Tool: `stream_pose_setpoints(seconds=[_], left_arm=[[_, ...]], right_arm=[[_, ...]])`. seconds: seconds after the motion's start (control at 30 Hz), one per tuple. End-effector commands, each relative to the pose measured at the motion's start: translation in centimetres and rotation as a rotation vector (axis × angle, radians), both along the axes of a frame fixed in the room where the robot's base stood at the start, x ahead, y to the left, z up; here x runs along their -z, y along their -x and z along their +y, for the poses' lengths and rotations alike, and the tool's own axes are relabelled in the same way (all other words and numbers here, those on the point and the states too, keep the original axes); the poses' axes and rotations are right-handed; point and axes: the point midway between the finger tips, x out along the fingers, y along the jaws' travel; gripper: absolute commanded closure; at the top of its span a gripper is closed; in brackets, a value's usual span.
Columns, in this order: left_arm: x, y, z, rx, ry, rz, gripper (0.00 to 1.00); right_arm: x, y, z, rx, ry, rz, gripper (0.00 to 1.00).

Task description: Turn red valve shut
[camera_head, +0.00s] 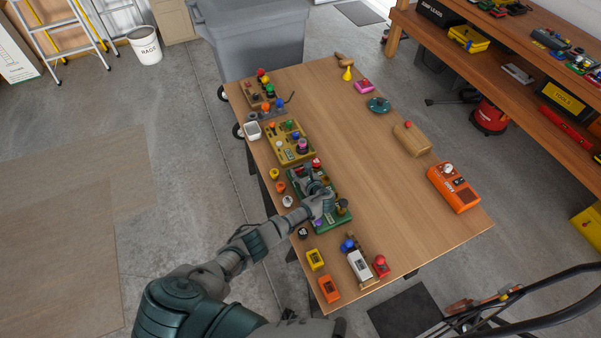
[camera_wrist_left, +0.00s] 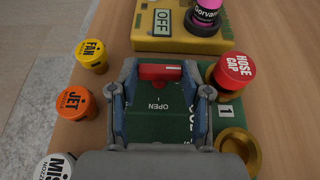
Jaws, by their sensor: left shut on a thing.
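The red valve handle (camera_wrist_left: 160,71) lies crosswise between the two fingertips of my left gripper (camera_wrist_left: 163,78) in the wrist view. It belongs to a green board (camera_wrist_left: 155,108) marked OPEN just below the handle. My left gripper is shut on the handle, one finger at each end. In the head view my left gripper (camera_head: 311,181) reaches down onto the green board (camera_head: 335,221) and hides the handle. My right gripper is not in view.
A red hose cap (camera_wrist_left: 236,70) stands close right of the fingers. Yellow FAN (camera_wrist_left: 91,54) and orange JET (camera_wrist_left: 75,103) caps stand left. A yellow board (camera_head: 282,145) lies beyond. The table's middle (camera_head: 365,175) is clear; an orange box (camera_head: 453,187) is at right.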

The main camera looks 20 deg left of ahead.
Motion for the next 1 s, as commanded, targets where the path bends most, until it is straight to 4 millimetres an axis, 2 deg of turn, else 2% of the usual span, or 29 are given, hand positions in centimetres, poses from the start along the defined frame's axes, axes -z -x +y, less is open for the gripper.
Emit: stream_pose_setpoints(seconds=[0.03, 0.3, 0.33, 0.4, 0.77, 0.87, 1.0], left_arm=[[0.7, 0.4, -0.2, -0.002, 0.008, 0.012, 0.87], [0.7, 0.4, -0.2, -0.001, 0.008, 0.011, 0.87], [0.7, 0.4, -0.2, -0.001, 0.008, 0.011, 0.45], [0.6, 0.3, -0.2, 0.000, 0.007, 0.009, 0.27], [0.1, 0.3, -0.2, 0.000, 0.004, 0.002, 0.27], [-0.2, 0.8, -0.9, 0.001, 0.004, 0.001, 0.27], [-1.1, 2.3, -2.7, 0.003, 0.006, 0.002, 0.27]], right_arm=[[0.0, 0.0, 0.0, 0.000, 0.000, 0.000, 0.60], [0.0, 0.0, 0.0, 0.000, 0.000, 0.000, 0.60], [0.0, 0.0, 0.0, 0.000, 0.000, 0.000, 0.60], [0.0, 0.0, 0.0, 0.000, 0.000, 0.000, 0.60], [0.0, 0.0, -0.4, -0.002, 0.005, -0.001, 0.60], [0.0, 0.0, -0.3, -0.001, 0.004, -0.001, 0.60], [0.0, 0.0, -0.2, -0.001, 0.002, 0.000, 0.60]])
